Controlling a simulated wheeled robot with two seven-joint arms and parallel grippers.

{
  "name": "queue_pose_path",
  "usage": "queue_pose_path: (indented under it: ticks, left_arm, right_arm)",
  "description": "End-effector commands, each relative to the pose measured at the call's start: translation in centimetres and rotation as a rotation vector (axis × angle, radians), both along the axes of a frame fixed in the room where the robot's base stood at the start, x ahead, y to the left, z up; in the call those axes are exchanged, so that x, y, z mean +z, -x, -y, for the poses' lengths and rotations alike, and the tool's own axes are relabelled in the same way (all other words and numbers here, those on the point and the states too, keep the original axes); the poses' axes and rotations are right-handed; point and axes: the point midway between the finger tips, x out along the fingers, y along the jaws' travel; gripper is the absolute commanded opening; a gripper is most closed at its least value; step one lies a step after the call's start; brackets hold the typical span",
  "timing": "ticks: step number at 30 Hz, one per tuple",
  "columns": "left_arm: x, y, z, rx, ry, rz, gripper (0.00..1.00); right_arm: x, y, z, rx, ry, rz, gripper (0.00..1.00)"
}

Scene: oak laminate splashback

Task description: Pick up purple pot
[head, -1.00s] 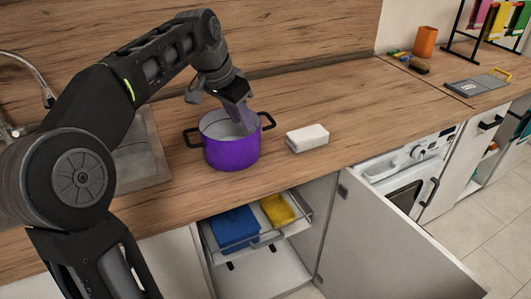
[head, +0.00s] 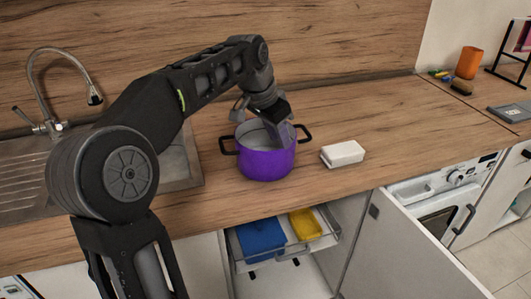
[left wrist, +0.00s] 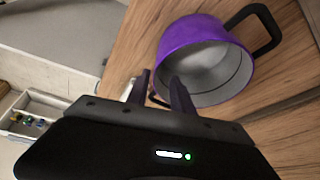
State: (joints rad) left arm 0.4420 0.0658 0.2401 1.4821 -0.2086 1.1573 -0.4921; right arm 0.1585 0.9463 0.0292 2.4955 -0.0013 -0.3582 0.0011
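The purple pot (head: 265,163) stands upright on the wooden worktop, open at the top, with two black side handles. My left gripper (head: 284,138) points down at its right rim, near the right handle (head: 304,134). In the left wrist view, the pot (left wrist: 190,33) shows its grey inside and one handle (left wrist: 262,30) clearly. My left gripper's two fingers (left wrist: 161,92) are apart there. One finger overlaps the pot's opening and the other is outside it; part of the second handle shows between them. Contact with the rim cannot be told. My right gripper is not in view.
A white block (head: 342,154) lies right of the pot. A sink (head: 180,165) with a tap (head: 48,125) is at the left. Below, a drawer holds a blue item (head: 261,238) and a yellow item (head: 305,224), beside an open cabinet door (head: 400,250). The worktop behind the pot is clear.

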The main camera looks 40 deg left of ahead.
Motion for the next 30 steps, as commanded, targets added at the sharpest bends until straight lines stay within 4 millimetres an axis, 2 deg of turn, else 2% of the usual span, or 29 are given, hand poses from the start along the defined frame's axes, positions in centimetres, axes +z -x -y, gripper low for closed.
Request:
queue_pose_path:
  ticks: [7, 12, 30]
  left_arm:
    - [-3.2, -1.1, 0.5, -0.001, 0.001, -0.006, 0.28]
    - [-4.5, -1.7, 0.6, 0.000, 0.000, -0.002, 0.28]
    - [-4.5, -1.7, 0.6, 0.000, 0.001, -0.001, 0.27]
  right_arm:
    - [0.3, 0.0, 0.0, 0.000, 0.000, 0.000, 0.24]
    - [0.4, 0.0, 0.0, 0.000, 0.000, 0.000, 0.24]
    - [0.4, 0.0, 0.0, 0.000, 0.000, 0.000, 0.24]
